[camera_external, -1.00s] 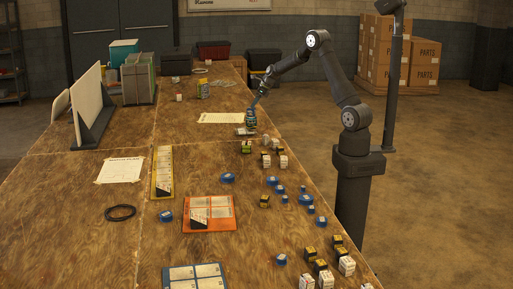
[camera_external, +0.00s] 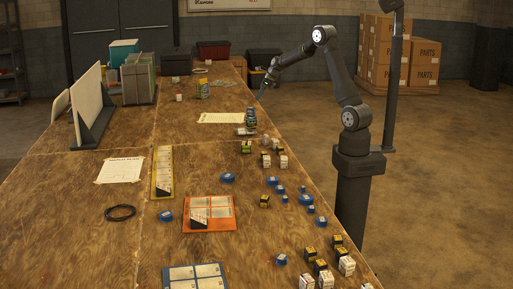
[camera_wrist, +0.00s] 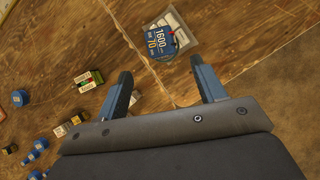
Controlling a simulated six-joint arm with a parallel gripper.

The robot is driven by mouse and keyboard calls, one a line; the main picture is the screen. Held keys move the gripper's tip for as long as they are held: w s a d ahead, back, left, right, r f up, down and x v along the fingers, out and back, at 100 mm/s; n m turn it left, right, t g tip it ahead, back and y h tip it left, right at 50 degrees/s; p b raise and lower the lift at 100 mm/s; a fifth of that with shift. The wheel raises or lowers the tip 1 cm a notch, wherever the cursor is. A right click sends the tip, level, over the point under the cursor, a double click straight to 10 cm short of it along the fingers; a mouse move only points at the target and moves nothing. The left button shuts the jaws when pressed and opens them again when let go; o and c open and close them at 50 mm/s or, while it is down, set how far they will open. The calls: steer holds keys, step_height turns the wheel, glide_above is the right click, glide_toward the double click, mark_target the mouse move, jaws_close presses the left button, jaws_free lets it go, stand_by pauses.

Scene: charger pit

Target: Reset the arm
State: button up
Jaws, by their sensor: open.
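My gripper (camera_external: 260,95) is raised above the wooden table near its right edge in the external view. In the wrist view my gripper (camera_wrist: 166,85) shows two blue-and-black fingers spread apart with nothing between them. A blue labelled block (camera_wrist: 160,42) sits on a pale grey plate (camera_wrist: 185,38) ahead of the fingers. In the external view the blue block (camera_external: 251,118) stands below my gripper and apart from it.
Several small boxes (camera_external: 284,161) and blue round pieces (camera_external: 272,181) lie along the right side of the table. An orange tray (camera_external: 209,226) and a yellow tray (camera_external: 154,185) lie nearer the camera. A white panel (camera_external: 88,103) stands at left.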

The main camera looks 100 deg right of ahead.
mark_target(251, 108)
steer(key=x, duration=1)
steer(key=shift+w+d+f, duration=0.1)
steer(key=shift+f, duration=0.2)
steer(key=shift+w+d+r, duration=0.1)
steer(key=shift+w, duration=0.05)
steer(key=shift+r, duration=1.75)
steer(key=shift+f, duration=0.1)
